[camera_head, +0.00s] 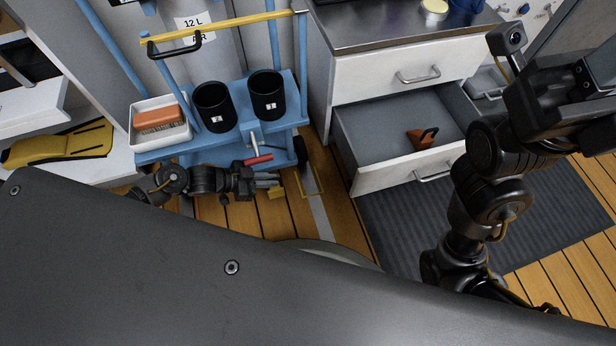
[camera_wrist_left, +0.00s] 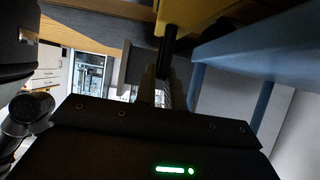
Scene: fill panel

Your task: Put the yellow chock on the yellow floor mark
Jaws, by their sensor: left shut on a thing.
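The yellow chock (camera_head: 277,193) is small and hangs at the tip of my left gripper (camera_head: 268,181), low beside the blue cart. My left gripper is shut on it; the chock also shows in the left wrist view (camera_wrist_left: 166,14) at the top, beyond the fingers (camera_wrist_left: 163,80). The yellow floor mark (camera_head: 317,195) is a thin yellow outline on the wooden floor, just right of the chock. Whether the chock touches the floor I cannot tell. My right arm is at the right; its gripper fingers are not clearly visible.
The blue cart (camera_head: 222,138) carries two black cups and a white bin, and a red-handled lever (camera_head: 258,160) sits just above my left gripper. An open drawer (camera_head: 395,135) holding an orange-brown object stands right of the mark. A grey mat (camera_head: 400,225) lies below it.

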